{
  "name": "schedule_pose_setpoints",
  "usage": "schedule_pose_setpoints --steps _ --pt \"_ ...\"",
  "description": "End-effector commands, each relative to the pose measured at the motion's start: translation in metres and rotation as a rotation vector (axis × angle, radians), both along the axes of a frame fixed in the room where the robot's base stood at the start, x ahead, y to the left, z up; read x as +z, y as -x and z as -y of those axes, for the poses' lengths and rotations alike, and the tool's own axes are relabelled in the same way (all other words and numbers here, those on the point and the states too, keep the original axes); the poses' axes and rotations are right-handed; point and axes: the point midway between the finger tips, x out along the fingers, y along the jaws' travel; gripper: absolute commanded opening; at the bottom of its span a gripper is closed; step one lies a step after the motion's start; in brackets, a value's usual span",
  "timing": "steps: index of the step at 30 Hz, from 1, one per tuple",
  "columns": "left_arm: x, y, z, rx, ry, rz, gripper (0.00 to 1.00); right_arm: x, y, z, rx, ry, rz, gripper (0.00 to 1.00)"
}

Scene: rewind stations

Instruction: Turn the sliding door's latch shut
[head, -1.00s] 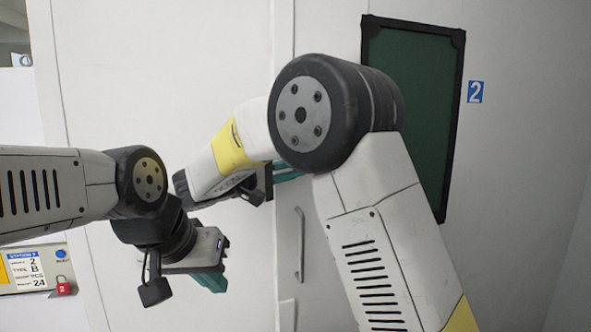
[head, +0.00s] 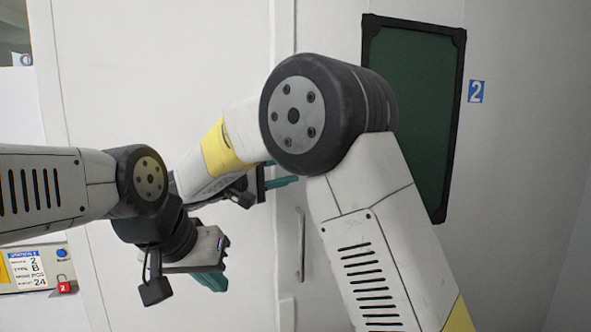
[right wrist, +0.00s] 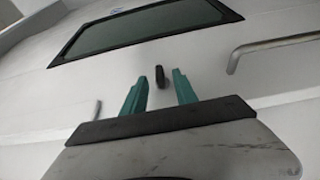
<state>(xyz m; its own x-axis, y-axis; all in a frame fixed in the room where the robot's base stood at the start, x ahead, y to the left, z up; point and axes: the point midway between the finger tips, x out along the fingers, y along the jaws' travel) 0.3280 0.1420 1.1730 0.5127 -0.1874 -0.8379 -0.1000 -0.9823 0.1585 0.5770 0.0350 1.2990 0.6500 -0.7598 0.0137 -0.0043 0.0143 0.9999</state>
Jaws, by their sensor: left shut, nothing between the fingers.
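The latch appears to be a small dark upright piece (right wrist: 161,76) on the white door surface. In the right wrist view it shows in the gap between my right gripper's teal fingertips, slightly beyond them; I cannot tell whether they touch it. My right gripper (right wrist: 160,82) is open and empty. In the head view its fingers (head: 284,182) show beside the door seam, and the latch is hidden. The white door (head: 330,25) carries a dark green window (head: 412,100) in a black frame. My left gripper (head: 212,281) is shut and empty, lower left.
A grey bar handle (head: 301,245) stands upright on the door below my right gripper; a bar handle also shows in the right wrist view (right wrist: 270,48). A station panel (head: 35,272) is at lower left.

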Motion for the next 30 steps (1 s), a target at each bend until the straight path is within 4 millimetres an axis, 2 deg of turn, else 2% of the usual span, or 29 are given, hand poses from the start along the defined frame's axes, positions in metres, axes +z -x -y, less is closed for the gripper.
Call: schedule_pose_setpoints --steps 3,9,14,22,23,26,29,30 --pt "0.0 0.0 0.0 0.0 0.0 0.0 0.0 -0.001 0.014 -0.018 0.003 0.0 0.0 0.35" --pt "0.0 0.0 0.0 0.0 0.0 0.0 0.0 -0.001 0.032 -0.037 0.0 0.001 -0.001 0.35" --pt "0.0 0.0 0.0 0.0 0.0 0.0 0.0 -0.001 0.036 -0.043 0.0 0.001 -0.001 0.35" --pt "0.0 0.0 0.0 0.0 0.0 0.0 0.0 -0.001 0.036 -0.04 -0.003 -0.002 -0.004 0.35" --pt "0.0 0.0 0.0 0.0 0.0 0.0 0.0 -0.002 0.035 -0.037 -0.007 -0.007 -0.01 0.35" --pt "0.0 0.0 0.0 0.0 0.0 0.0 0.0 -0.007 0.033 -0.009 -0.037 -0.054 -0.072 0.35" --pt "0.0 0.0 0.0 0.0 0.0 0.0 0.0 -0.022 0.037 0.045 -0.094 -0.165 -0.196 0.35" --pt "0.0 0.0 0.0 0.0 0.0 0.0 0.0 -0.031 0.042 0.07 -0.118 -0.227 -0.257 0.35"
